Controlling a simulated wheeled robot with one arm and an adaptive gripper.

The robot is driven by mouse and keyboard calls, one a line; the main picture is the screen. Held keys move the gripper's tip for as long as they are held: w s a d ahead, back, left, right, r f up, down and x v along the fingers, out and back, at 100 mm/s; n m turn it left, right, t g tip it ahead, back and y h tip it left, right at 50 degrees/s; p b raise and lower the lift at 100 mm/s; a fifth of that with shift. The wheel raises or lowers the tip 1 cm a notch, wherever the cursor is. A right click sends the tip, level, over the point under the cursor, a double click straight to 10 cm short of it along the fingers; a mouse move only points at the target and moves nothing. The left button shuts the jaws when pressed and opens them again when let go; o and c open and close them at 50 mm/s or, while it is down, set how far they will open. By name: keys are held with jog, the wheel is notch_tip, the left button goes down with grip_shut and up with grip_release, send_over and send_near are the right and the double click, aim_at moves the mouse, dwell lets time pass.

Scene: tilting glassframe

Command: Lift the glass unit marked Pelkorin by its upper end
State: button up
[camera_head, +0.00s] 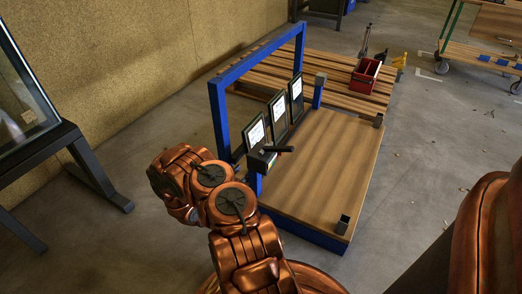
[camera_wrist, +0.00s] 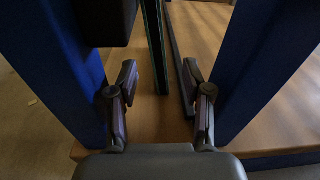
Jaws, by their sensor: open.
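Three upright glass units with dark rims and white labels stand in a row in the blue rack: a near one (camera_head: 256,133), a middle one (camera_head: 278,114) and a far one (camera_head: 296,92). The label writing is too small to read, so I cannot tell which is Pelkorin. In the wrist view my gripper (camera_wrist: 160,90) is open, its two fingers apart and empty. A thin greenish-dark upright edge (camera_wrist: 155,40), seemingly of a glass unit, runs down between and beyond the fingertips. In the head view I cannot make out my fingers.
The blue frame (camera_head: 216,115) stands over the wooden platform (camera_head: 325,165). Blue posts flank my fingers at left (camera_wrist: 60,70) and right (camera_wrist: 255,65). A dark bar (camera_head: 279,149) sits on the near post. A red toolbox (camera_head: 366,80) rests behind on slats.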

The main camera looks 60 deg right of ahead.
jog(key=shift+w+d+f+n+t+h+b, duration=0.1)
jog(key=shift+d+n+t+h+b, duration=0.15)
jog(key=shift+d, duration=0.2)
jog(key=shift+w+d+f+n+t+h+b, duration=0.1)
jog(key=shift+d+n, duration=0.25)
jog(key=shift+d, duration=0.1)
jog(key=shift+d+b, duration=0.5)
jog(key=shift+d, duration=0.65)
jog(key=d+b, duration=0.3)
jog(key=d, duration=0.1)
jog(key=shift+f, duration=0.15)
jog(key=shift+d, duration=0.55)
jog(key=shift+r, duration=0.2)
jog(key=shift+c, duration=0.4)
grip_shut()
